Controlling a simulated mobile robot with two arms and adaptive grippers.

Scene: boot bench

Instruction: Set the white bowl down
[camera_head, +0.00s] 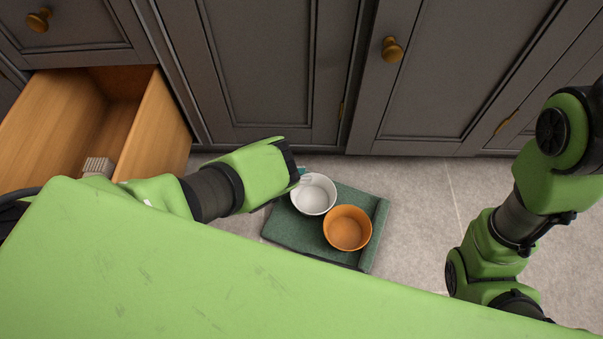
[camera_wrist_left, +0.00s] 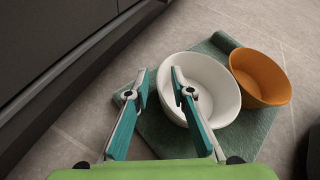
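The white bowl (camera_head: 313,195) stands upright on a dark green mat (camera_head: 285,228), and it also shows in the left wrist view (camera_wrist_left: 208,82). My left gripper (camera_head: 301,176) is at the bowl's left rim. In the left wrist view its two fingers (camera_wrist_left: 160,78) are spread apart. One finger reaches over the inside of the bowl, the other is outside the wall, and a gap shows between them. The bowl looks empty. My right arm is at the right of the head view, but its gripper does not show.
An orange bowl (camera_head: 347,229) stands on the mat close beside the white one. The mat has a raised edge (camera_head: 379,233) on the right. Grey cabinet doors (camera_head: 262,70) rise behind. An open wooden drawer (camera_head: 160,125) juts out at the left, with a small grey item (camera_head: 98,166) inside.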

